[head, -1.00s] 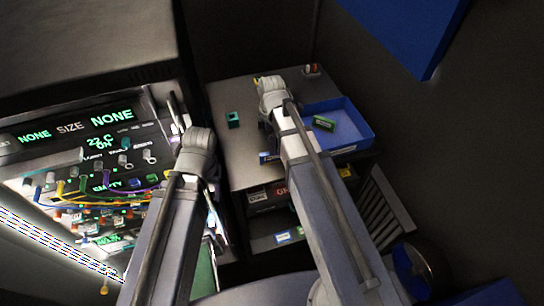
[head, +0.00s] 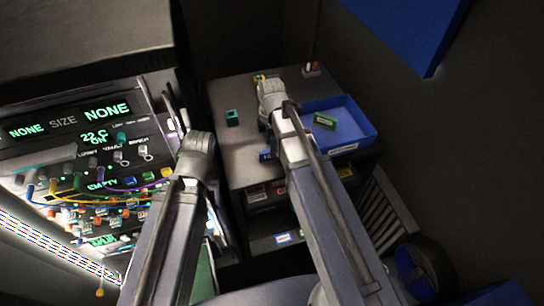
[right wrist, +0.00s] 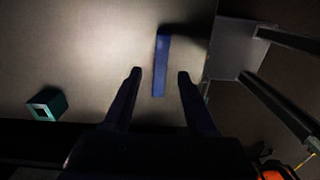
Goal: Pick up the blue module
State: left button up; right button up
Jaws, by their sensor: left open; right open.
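A slim blue bar, which looks like the blue module (right wrist: 161,65), lies on the grey tabletop in the right wrist view. My right gripper (right wrist: 159,75) is open, with one dark finger on each side of the bar in the picture; I cannot tell the height gap. In the head view, a blue piece with a pale mark (head: 266,155) shows at the table's front edge, partly hidden by my right arm.
A blue tray (head: 362,132) holding a green module (head: 325,121) stands right of my right arm. A teal hollow block (head: 232,117) sits on the table at left, also in the right wrist view (right wrist: 47,105). A cabled panel (head: 70,150) stands at left.

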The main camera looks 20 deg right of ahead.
aim_at(272, 160)
notch_tip(272, 160, down, 5)
jog(key=b, duration=0.4)
jog(key=shift+d+r, duration=0.1)
jog(key=shift+d, duration=0.05)
jog(key=shift+r, duration=0.1)
grip_shut()
